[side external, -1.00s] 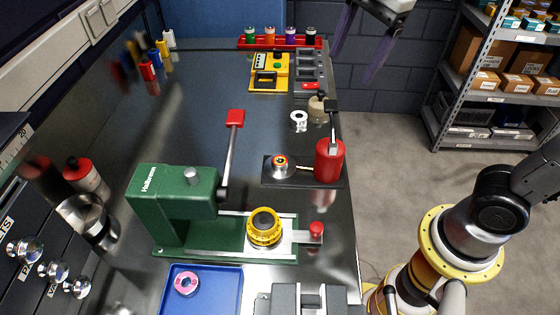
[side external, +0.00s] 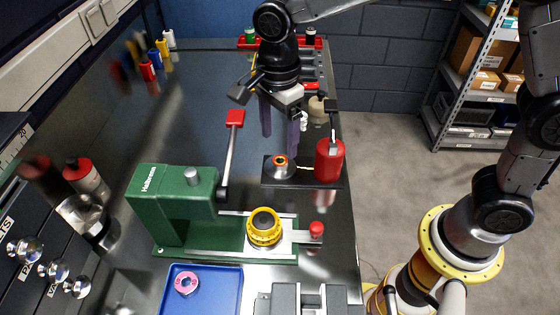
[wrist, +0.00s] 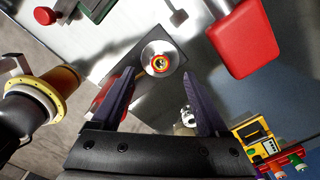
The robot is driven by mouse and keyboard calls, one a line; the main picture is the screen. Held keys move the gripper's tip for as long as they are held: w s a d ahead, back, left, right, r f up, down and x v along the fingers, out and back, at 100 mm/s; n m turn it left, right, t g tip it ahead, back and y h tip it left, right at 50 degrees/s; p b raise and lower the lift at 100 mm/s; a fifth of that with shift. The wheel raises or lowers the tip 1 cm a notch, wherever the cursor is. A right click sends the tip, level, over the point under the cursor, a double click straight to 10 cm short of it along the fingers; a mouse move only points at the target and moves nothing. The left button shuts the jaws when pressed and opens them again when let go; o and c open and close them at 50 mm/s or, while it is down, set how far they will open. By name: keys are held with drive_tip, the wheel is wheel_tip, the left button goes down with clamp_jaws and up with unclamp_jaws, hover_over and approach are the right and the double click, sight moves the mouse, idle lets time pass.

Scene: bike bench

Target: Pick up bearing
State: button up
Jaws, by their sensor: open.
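A small round part with an orange ring, which looks like a bearing (side external: 281,160), sits on a silver round holder (side external: 281,171) on a dark plate. In the wrist view the orange-ringed part (wrist: 160,63) is at upper centre, beyond my fingertips and between their lines. My gripper (side external: 280,143) is open and empty, fingers pointing down, above and behind the holder; its two purple fingers also show in the wrist view (wrist: 158,76). A pink ring (side external: 187,284), perhaps another bearing, lies in a blue tray (side external: 226,293). A pale ring (side external: 304,120) is partly hidden behind my gripper.
A red bottle-like cylinder (side external: 329,160) stands right beside the holder. A green press (side external: 176,205) with a red-tipped lever (side external: 235,118) stands to the left, and a yellow ringed part (side external: 264,228) is in front.

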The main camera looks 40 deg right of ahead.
sight(280, 155)
drive_tip(key=shift+d+f, duration=0.15)
drive_tip(key=shift+f, duration=1.35)
drive_tip(key=shift+d+f, duration=0.1)
drive_tip(key=shift+f, duration=1.35)
drive_tip(key=shift+c, duration=0.3)
clamp_jaws()
